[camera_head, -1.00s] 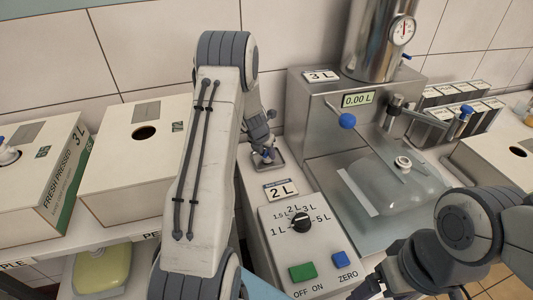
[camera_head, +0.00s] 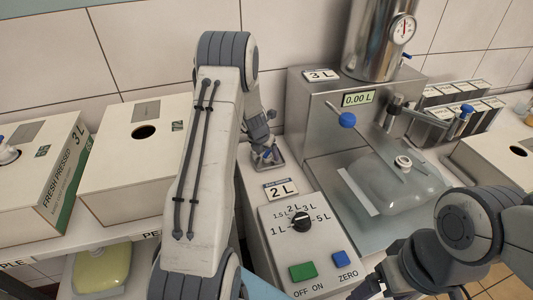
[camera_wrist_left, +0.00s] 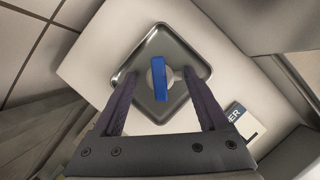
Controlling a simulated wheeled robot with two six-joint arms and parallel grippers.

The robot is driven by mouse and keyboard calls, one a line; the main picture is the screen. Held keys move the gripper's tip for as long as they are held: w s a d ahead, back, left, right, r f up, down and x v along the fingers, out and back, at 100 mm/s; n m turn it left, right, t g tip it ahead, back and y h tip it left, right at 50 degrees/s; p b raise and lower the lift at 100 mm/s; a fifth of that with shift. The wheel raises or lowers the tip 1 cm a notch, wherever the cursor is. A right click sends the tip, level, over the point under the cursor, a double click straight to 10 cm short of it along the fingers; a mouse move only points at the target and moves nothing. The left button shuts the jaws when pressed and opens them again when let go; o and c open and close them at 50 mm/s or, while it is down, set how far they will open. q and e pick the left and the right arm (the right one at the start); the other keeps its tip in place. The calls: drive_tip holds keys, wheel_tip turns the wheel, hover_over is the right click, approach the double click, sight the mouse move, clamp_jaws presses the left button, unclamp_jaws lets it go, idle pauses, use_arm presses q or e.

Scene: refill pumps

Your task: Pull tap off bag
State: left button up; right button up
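A tap with a blue handle and a pale round body (camera_wrist_left: 159,76) sits in a small square metal tray (camera_wrist_left: 140,58); the tray also shows in the head view (camera_head: 278,164). My left gripper (camera_head: 267,153) points down over this tray, its fingers apart on either side of the tap in the left wrist view (camera_wrist_left: 160,88), with gaps to it. A clear bag (camera_head: 408,188) with a white spout (camera_head: 403,162) lies on the metal filling station (camera_head: 340,215); no tap shows on its spout. My right arm is at lower right, and its fingertips cannot be made out.
The control box (camera_head: 305,245) with a dial and green and blue buttons stands in front of the tray. White cartons (camera_head: 135,165) stand at left, one with a tap. The filler's blue-knobbed lever (camera_head: 347,121) and nozzle (camera_head: 393,110) rise above the bag.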

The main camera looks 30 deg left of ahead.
use_arm(q)
drive_tip(key=w+r+p+v, duration=0.1)
drive_tip(key=w+p+v, duration=0.1)
drive_tip(key=p+v, duration=0.8)
drive_tip(key=v, duration=0.7)
drive_tip(key=shift+r, duration=0.4)
drive_tip(key=shift+w+a, duration=0.1)
drive_tip(key=shift+w, duration=0.1)
